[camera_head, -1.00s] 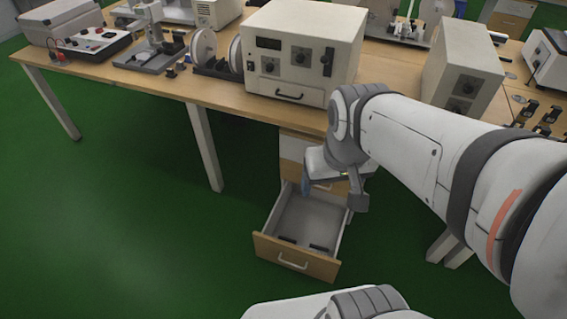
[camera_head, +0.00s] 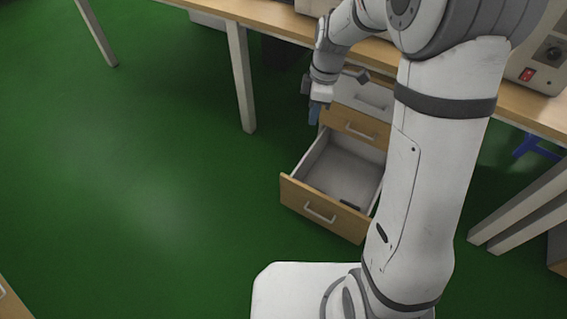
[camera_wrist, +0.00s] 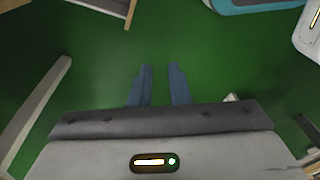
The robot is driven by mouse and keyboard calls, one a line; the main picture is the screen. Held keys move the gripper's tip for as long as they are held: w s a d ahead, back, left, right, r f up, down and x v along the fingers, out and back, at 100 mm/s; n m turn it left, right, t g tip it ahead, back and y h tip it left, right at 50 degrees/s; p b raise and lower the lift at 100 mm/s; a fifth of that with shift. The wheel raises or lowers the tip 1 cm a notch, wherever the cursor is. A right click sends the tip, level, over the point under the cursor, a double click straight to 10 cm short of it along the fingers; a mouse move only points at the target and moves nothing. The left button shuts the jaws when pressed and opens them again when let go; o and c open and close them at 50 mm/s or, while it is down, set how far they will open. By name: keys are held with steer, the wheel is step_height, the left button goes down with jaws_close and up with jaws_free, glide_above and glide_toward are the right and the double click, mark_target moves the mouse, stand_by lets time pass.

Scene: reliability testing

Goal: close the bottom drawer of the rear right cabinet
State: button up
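The bottom drawer (camera_head: 318,210) of the cabinet under the bench is pulled well out in the head view. It has a wooden front with a pale handle, light side walls and a dark item inside. Above it, the wooden middle drawer (camera_head: 340,122) and white top drawer (camera_head: 362,96) look shut. My gripper (camera_head: 314,114) is near the cabinet's left front edge, above and behind the drawer front, apart from its handle. In the wrist view my gripper (camera_wrist: 160,72) has two blue fingers with an empty gap over the floor. My arm hides the drawer's right side.
The bench top (camera_head: 270,15) overhangs the cabinet. A bench leg (camera_head: 241,78) stands left of it, and more legs (camera_head: 520,215) stand at the right. The green floor (camera_head: 150,190) is clear left of and in front of the drawer.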

steer(key=w+a+f+n+b, duration=0.1)
steer(key=f+n+b, duration=0.1)
steer(key=f, duration=0.4)
steer(key=w+a+f+n+g+b, duration=0.1)
steer(key=w+a+f+n+b, duration=0.1)
steer(key=f, duration=0.4)
steer(key=w+a+f+n+b, duration=0.1)
steer(key=w+f+n+b, duration=0.1)
steer(key=f, duration=0.4)
steer(key=shift+w+a+f+n+b, duration=0.2)
steer(key=shift+a+f+n+b, duration=0.1)
steer(key=shift+a+n, duration=0.1)
jaws_close()
steer(key=w+a+f+n+b, duration=0.1)
steer(key=f+n+b, duration=0.1)
steer(key=f, duration=0.6)
steer(key=a+f+n+g+b, duration=0.1)
steer(key=f+n+b, duration=0.1)
steer(key=f+b, duration=0.3)
steer(key=w+a+f+n+b, duration=0.1)
steer(key=f+n+b, duration=0.1)
steer(key=f, duration=0.9)
steer(key=shift+w+a+b, duration=0.25)
steer(key=shift+w+b, duration=0.1)
steer(key=shift+b, duration=0.3)
